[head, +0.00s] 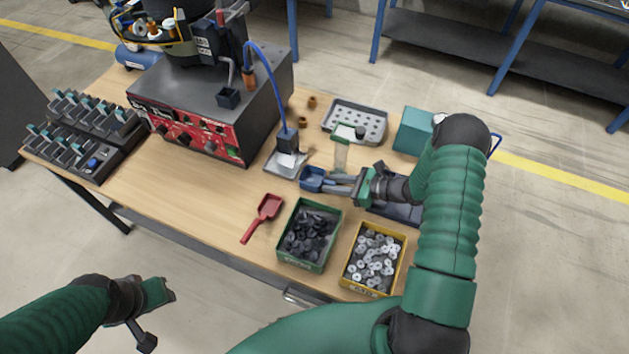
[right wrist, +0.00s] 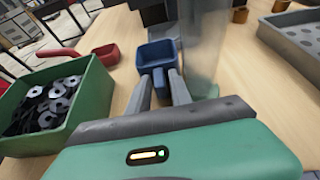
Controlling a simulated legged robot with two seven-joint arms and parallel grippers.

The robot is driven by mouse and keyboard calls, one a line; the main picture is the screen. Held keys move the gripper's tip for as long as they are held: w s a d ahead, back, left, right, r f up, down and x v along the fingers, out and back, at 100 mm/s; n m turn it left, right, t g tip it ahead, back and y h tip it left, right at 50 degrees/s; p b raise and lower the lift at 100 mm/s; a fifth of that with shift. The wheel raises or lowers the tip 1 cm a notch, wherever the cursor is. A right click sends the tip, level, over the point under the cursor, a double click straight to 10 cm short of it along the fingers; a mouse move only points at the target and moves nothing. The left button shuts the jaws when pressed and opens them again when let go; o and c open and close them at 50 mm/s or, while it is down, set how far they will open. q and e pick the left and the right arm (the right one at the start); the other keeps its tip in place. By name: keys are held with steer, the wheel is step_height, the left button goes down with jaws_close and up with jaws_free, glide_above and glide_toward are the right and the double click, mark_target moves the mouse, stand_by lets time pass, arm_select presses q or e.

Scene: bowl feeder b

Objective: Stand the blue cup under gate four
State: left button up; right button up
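A small blue square cup (head: 312,178) is right of the feeder's nozzle, at the fingertips of my right gripper (head: 338,184). In the right wrist view the cup (right wrist: 157,54) is upright and looks empty, and the fingers of the right gripper (right wrist: 163,88) close on a tab at its near side. I cannot tell if its base touches the table. Two dark racks of gates with teal levers (head: 88,130) stand at the table's left end; gate numbers are unreadable. A blue piece (head: 93,163) shows on the front rack. My left gripper (head: 160,290) is off the table's front edge, its opening unclear.
A red-fronted feeder machine (head: 190,135) stands between cup and racks. A clear tube (head: 340,155) stands close behind the cup. A red scoop (head: 264,215), a green bin (head: 328,250) and a yellow bin (head: 352,275) lie in front. A grey perforated tray (head: 350,110) is behind.

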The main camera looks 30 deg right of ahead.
steer(key=shift+d, duration=0.15)
jaws_close()
steer(key=shift+s, duration=0.1)
stand_by(1.0)
